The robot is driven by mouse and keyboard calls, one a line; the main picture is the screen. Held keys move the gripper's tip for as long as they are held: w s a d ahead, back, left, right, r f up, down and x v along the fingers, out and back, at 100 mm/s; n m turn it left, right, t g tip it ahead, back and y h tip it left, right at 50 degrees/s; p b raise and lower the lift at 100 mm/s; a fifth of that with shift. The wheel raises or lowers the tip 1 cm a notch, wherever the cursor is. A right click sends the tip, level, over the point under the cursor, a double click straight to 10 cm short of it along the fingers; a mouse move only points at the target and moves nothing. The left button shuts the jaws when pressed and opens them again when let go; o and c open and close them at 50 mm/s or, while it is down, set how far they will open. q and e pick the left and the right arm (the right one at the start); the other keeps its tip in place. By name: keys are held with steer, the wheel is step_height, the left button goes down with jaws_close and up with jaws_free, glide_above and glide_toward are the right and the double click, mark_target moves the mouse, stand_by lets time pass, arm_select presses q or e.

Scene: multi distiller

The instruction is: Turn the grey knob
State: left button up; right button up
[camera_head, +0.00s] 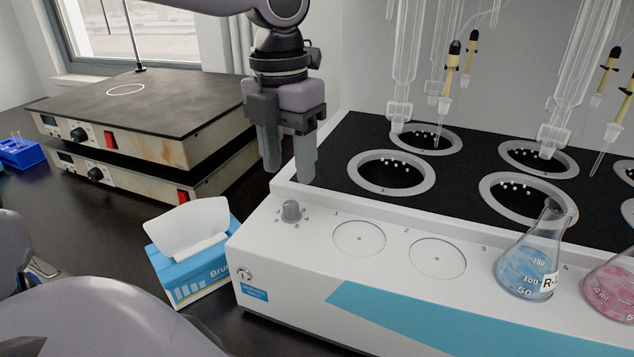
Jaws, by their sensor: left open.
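The small grey knob (291,211) stands on the sloped white front panel of the distiller (310,262), near its left end, with small numbers around it. My left gripper (288,168) points down from the top of the head view, above the panel's back left corner. Its two fingers are apart with nothing between them. The fingertips show a little above the knob in the picture and do not appear to touch it. The whole knob is visible. My right gripper is not in view.
A blue tissue box (195,282) stands left of the distiller. Stacked hot plates (150,105) are behind left. An Erlenmeyer flask with blue liquid (530,265) and one with pink liquid (612,287) stand on the panel's right. Glass tubes (403,60) hang over the black wells.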

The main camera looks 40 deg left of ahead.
mark_target(290, 204)
arm_select(q)
steer(key=shift+w+r, duration=0.1)
steer(key=shift+w, duration=0.05)
steer(key=shift+f, duration=0.3)
step_height(290, 204, down, 6)
steer(key=shift+f, duration=0.1)
jaws_close()
